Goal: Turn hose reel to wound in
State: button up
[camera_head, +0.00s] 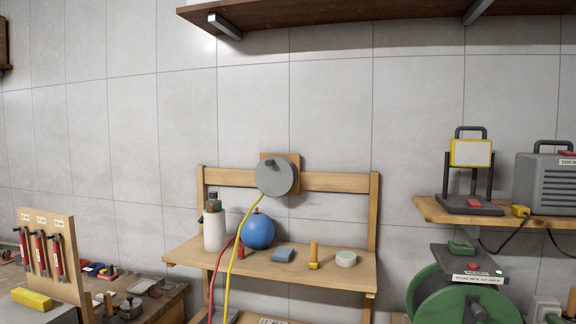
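A grey, round hose reel (274,176) is mounted on a wooden backing plate on the wooden rail behind the small bench. A dark crank knob (269,163) sticks out from its face, near the upper left. A yellow hose (233,252) runs from the lower edge of the reel down past the bench front. A red hose (219,270) runs down beside it; its upper end is hard to make out. My gripper is not in view.
The bench top (330,277) holds a white bottle (214,232), a blue ball (257,231), a blue block (283,255) and a round tin (346,259). A dark shelf (340,14) hangs above. A green drum (460,300) stands at lower right. The wall around the reel is clear.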

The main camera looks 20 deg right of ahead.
aim_at(275, 175)
jog(key=u, duration=0.05)
jog(key=i, duration=0.95)
jog(key=z, duration=0.05)
